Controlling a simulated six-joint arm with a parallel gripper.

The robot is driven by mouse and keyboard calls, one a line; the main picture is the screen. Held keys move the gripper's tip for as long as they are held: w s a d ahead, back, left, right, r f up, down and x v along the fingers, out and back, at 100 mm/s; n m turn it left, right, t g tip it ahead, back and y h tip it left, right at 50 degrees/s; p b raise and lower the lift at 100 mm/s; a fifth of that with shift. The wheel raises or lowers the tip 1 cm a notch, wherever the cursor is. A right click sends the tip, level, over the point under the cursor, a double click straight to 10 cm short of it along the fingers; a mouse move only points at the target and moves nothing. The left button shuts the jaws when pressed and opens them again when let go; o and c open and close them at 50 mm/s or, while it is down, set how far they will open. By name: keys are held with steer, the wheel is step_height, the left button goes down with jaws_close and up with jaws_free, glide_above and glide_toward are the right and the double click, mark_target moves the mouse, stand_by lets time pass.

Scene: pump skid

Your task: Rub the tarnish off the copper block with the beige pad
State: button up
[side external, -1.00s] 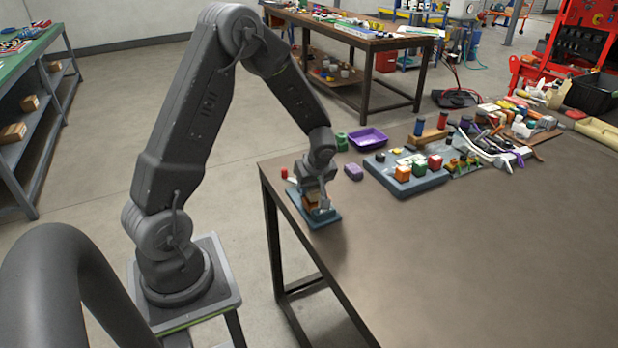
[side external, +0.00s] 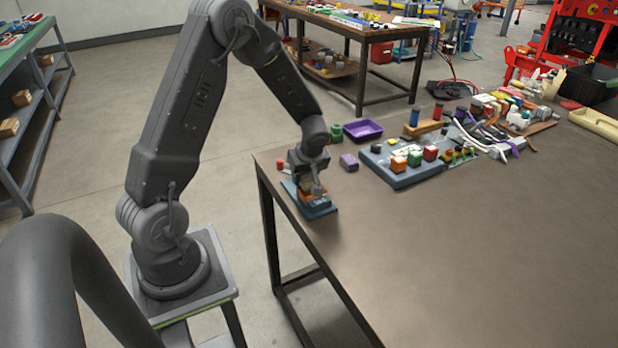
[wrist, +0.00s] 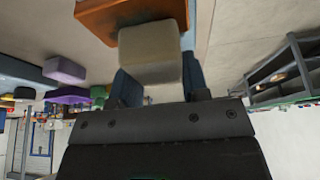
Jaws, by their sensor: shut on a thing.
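My gripper (wrist: 158,88) is shut on the beige pad (wrist: 150,54), which sits between its fingers in the wrist view. The copper block (wrist: 125,12) is an orange-brown slab just beyond the pad at the top of that view, and the pad overlaps part of it. I cannot tell whether the pad touches the block. In the side view my gripper (side external: 310,186) is low over a blue base (side external: 321,211) at the table's near left corner and hides most of the block and pad.
A small purple block (side external: 349,162) and a purple tray (side external: 362,130) lie behind my gripper. A blue board (side external: 405,178) with coloured blocks is to the right. Tools and cables crowd the back right. The front and right of the table (side external: 470,260) are clear.

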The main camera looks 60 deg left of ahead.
steer(key=shift+w, duration=0.4)
steer(key=shift+w+d, duration=0.1)
steer(key=shift+d, duration=0.15)
steer(key=shift+d+f, duration=0.15)
steer(key=shift+d, duration=0.65)
steer(key=d, duration=0.3)
steer(key=shift+d, duration=0.1)
steer(key=shift+a+r, duration=0.15)
steer(key=shift+a, duration=0.7)
steer(key=shift+a+r, duration=0.1)
steer(key=shift+a, duration=0.7)
steer(key=shift+a+f, duration=0.15)
steer(key=shift+a, duration=1)
steer(key=shift+d+r, duration=0.1)
steer(key=shift+r, duration=4.05)
